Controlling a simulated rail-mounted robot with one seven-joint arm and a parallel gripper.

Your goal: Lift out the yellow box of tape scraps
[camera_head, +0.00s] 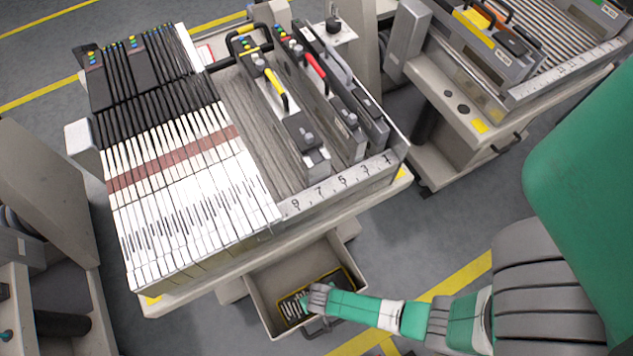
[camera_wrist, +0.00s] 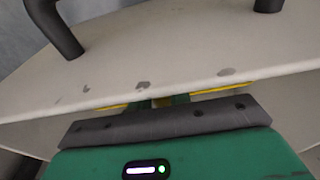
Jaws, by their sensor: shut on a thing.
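The box of tape scraps (camera_head: 292,311) is dark inside with pale strips and a yellow rim. In the head view it is inside the open beige drawer (camera_head: 262,300) under the middle trolley. My gripper (camera_head: 304,301) reaches in from the right and is shut on the box. The hand hides part of it. In the wrist view, thin yellow edges of the box (camera_wrist: 215,90) show on both sides of my green fingers (camera_wrist: 160,102), behind the beige drawer wall (camera_wrist: 180,60). I cannot tell whether the box touches the drawer floor.
The trolley (camera_head: 212,272) above the drawer carries a row of white and black feeders (camera_head: 185,190) and several grey feeders with handles (camera_head: 320,100). A second trolley (camera_head: 465,125) stands at the upper right.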

